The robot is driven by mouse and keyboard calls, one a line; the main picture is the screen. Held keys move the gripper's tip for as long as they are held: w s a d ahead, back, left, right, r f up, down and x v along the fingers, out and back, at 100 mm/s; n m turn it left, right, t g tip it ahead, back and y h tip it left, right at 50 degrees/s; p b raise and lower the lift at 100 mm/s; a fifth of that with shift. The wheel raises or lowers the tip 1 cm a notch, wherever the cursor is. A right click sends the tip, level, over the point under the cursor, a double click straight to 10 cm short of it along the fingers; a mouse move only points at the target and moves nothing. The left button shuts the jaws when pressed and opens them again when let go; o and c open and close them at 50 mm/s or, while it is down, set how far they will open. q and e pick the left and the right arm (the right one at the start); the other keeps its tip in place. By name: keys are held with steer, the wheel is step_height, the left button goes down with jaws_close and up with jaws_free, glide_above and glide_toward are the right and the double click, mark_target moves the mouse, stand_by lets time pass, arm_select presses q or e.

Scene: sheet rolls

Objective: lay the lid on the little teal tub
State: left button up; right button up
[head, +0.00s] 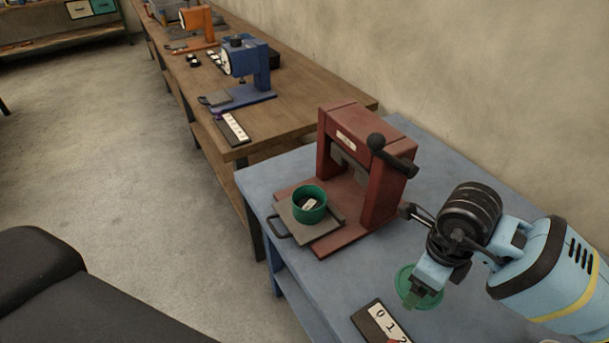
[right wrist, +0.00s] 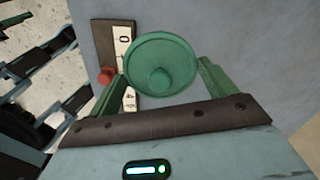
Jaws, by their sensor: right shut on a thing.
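The little teal tub (head: 309,204) stands upright and open on the grey plate of the red press, with a small pale piece inside. My right gripper (head: 420,297) is shut on the green lid (head: 406,285) and holds it to the right of the press, near the front of the blue table. In the right wrist view the round lid (right wrist: 161,65) with its knob sits between the two green fingertips (right wrist: 165,82). The tub is not seen in the right wrist view. My left gripper is not in view.
The red press (head: 377,170) with its black-knobbed lever rises behind the tub, and its grey plate (head: 327,226) has a black handle. A numbered strip (head: 381,323) lies on the blue table (head: 290,165) near the lid. A wooden bench (head: 300,112) with blue and orange machines stands beyond.

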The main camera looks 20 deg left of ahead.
steer(key=n, duration=0.2)
steer(key=shift+a+r+n, duration=0.15)
steer(key=shift+r+n, duration=0.15)
steer(key=shift+r, duration=0.05)
steer(key=n, duration=0.3)
steer(key=r+n, duration=0.1)
steer(key=shift+s+a+n, duration=0.25)
steer(key=shift+s+n, duration=0.05)
steer(key=n, duration=0.2)
steer(key=s+r+n, duration=0.1)
steer(key=n, duration=0.1)
steer(key=s+r+n, duration=0.1)
steer(key=n, duration=0.1)
steer(key=shift+s+a+n, duration=0.15)
steer(key=shift+a+n, duration=0.1)
steer(key=shift+n, duration=0.05)
steer(key=n, duration=0.2)
steer(key=s+n, duration=0.1)
steer(key=n, duration=0.1)
steer(key=shift+s+r, duration=0.1)
steer(key=shift+r, duration=0.2)
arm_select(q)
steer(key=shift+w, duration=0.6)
arm_select(e)
steer(key=n, duration=0.1)
steer(key=s+n, duration=0.1)
steer(key=n, duration=0.2)
steer(key=shift+s+r, duration=0.25)
steer(key=shift+r, duration=0.1)
